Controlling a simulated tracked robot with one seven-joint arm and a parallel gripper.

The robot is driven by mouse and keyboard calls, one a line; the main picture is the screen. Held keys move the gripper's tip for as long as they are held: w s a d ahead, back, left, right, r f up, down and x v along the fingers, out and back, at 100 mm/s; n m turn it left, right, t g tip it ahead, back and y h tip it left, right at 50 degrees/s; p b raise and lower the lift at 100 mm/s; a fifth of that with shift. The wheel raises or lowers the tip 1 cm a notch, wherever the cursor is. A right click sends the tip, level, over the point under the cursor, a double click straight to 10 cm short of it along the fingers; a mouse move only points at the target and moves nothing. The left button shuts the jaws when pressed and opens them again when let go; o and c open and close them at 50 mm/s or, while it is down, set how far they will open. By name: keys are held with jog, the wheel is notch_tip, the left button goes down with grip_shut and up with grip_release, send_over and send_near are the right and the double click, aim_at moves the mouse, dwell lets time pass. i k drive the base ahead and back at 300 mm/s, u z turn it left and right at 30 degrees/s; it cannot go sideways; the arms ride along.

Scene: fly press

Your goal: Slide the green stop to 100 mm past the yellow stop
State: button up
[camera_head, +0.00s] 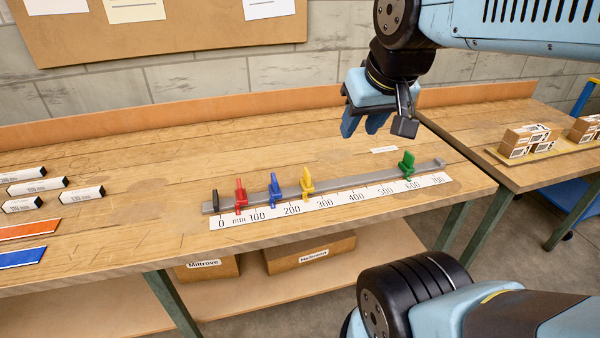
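The green stop (407,165) sits upright on the grey rail (350,183) towards its right end, near the 600 mark. The yellow stop (307,183) sits on the same rail, between the 200 and 300 marks. A white scale strip (340,200) with numbers in mm runs along the rail's front, 0 at the left. My gripper (363,124) hangs above the back of the bench, behind the rail and left of the green stop. Its two blue fingers are apart, with nothing seen between them, and it touches no stop.
Blue (274,188) and red (240,195) stops stand on the rail left of the yellow one. Labelled blocks (83,194) and coloured strips (25,257) lie at the left. A tray of boxes (520,159) is on the right bench. The wood behind the rail is mostly clear.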

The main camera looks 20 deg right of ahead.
aim_at(406, 164)
jog(key=u, duration=0.65)
jog(key=k, duration=1.05)
jog(key=z, duration=0.8)
jog(key=i, duration=1)
jog(key=u, duration=0.05)
